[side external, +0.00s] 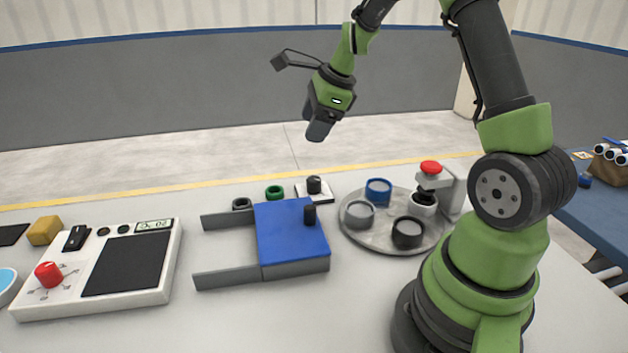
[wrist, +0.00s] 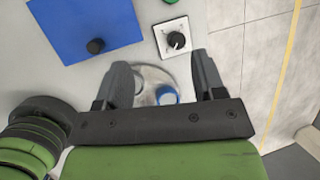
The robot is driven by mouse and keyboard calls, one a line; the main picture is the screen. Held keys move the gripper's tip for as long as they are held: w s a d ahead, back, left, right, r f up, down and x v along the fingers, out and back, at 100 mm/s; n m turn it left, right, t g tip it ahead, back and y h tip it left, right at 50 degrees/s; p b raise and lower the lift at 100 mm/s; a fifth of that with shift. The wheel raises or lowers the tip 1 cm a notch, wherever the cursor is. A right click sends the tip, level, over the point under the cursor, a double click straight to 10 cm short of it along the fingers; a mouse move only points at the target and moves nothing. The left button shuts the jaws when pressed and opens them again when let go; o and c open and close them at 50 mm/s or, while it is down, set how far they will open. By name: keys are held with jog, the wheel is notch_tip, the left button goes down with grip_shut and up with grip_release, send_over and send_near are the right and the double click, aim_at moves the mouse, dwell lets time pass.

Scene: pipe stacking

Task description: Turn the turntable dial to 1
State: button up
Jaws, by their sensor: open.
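The turntable dial (side external: 314,186) is a black round knob on a small white square plate, at the back of the table beyond the blue block. In the wrist view the dial (wrist: 176,40) sits just ahead of the fingertips, a little right of centre, with a light pointer mark on the knob; I cannot read any numbers. The turntable (side external: 373,242) is a grey disc carrying blue, grey, black and white round pieces. My gripper (side external: 318,132) is raised high above the back of the table.
A blue slide box (side external: 285,240) with a black knob and grey rails stands left of the turntable. A green ring (side external: 275,192) lies beside the dial. A red button (side external: 430,167) stands behind the turntable. A control panel (side external: 105,268) with a red knob is at left.

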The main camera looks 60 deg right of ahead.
aim_at(315, 179)
jog(key=w+d+f+m, duration=0.1)
jog(key=f+m, duration=0.1)
jog(key=f, duration=0.3)
jog(key=w+d+f+m, duration=0.1)
jog(key=d+f+m, duration=0.1)
jog(key=f, duration=0.4)
jog(key=w+d+f+m, duration=0.1)
jog(key=d+f+m, duration=0.1)
jog(key=f, duration=0.4)
jog(key=shift+w+d+f, duration=0.25)
jog(key=shift+w, duration=0.05)
jog(key=c, duration=0.9)
